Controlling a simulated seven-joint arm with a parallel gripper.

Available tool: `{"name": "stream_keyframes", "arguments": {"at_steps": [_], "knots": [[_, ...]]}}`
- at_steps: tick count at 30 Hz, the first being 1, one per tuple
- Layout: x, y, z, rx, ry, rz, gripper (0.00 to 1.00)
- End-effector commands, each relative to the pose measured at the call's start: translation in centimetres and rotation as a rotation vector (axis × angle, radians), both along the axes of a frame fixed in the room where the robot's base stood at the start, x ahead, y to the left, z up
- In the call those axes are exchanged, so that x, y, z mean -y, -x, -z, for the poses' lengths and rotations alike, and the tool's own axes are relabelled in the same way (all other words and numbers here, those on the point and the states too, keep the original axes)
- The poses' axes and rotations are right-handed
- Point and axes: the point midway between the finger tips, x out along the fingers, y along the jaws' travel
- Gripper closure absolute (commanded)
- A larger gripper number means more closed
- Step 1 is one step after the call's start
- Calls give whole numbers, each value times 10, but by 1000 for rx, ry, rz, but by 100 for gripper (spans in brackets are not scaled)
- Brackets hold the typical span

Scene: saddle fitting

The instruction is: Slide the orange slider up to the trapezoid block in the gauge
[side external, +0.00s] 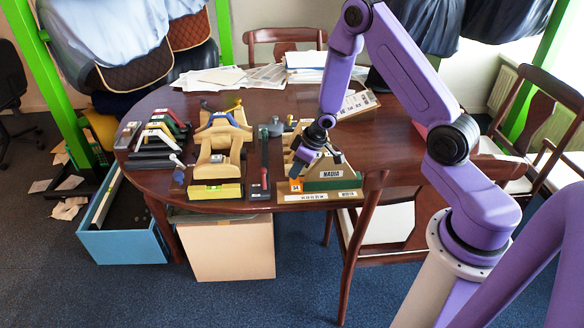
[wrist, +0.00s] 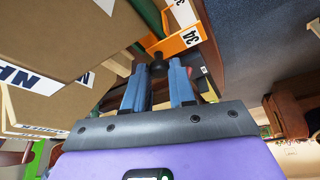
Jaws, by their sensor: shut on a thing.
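The orange slider (side external: 296,185), with a white label reading 34, stands at the left end of the gauge (side external: 318,196) in the side external view. In the wrist view the slider (wrist: 183,42) shows at the top with a dark knob. My gripper (side external: 297,168) is over the slider in the side external view. In the wrist view my gripper (wrist: 158,68) has its two blue fingers shut around the slider's dark knob. The trapezoid block (side external: 330,175), labelled NADIA, sits right of the slider. I cannot tell whether slider and block touch.
Left of the gauge lie a red-handled tool (side external: 265,160) and a tan saddle-shaped stand (side external: 215,163) with a yellow level (side external: 215,191) before it. Several dark, coloured-handled pieces are further left. Papers (side external: 255,76) cover the table's back. The table's front edge is close by.

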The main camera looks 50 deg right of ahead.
Motion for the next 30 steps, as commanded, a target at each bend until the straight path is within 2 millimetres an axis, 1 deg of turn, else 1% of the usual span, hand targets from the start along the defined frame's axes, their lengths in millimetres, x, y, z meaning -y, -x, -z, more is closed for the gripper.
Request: {"name": "stream_keyframes", "arguments": {"at_steps": [4,5,6,7,15,19,23,30], "knots": [[0,0,0,0,0,-1,100],[0,0,0,0,0,-1,69],[-1,0,0,0,0,-1,56],[-1,0,0,0,0,-1,50],[0,0,0,0,0,0,50],[0,1,-4,1,0,0,50],[2,5,-16,2,0,-1,50],[6,15,-43,3,0,-2,50]]}}
